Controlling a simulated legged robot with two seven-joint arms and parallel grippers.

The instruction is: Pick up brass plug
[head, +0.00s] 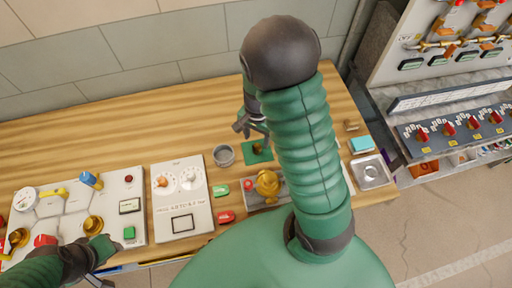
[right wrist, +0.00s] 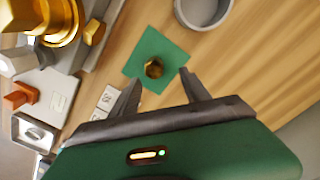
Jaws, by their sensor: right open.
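A small brass plug (head: 259,148) sits on a green square mat (head: 250,157) on the wooden bench. It also shows in the right wrist view (right wrist: 154,68), between and just beyond the fingertips. My right gripper (head: 253,130) is open and empty, close to the plug on its far side in the head view. The right wrist view shows its two fingers (right wrist: 160,82) apart at the mat's near edge. My left gripper (head: 98,256) is at the lower left by the white valve panel; its jaw opening is unclear.
A grey round cup (head: 223,155) stands left of the mat. A large brass valve fitting (head: 267,184) on a grey block stands in front. A white dial panel (head: 182,200) is further left. A metal tray (head: 371,172) lies right. The bench behind the cup is clear.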

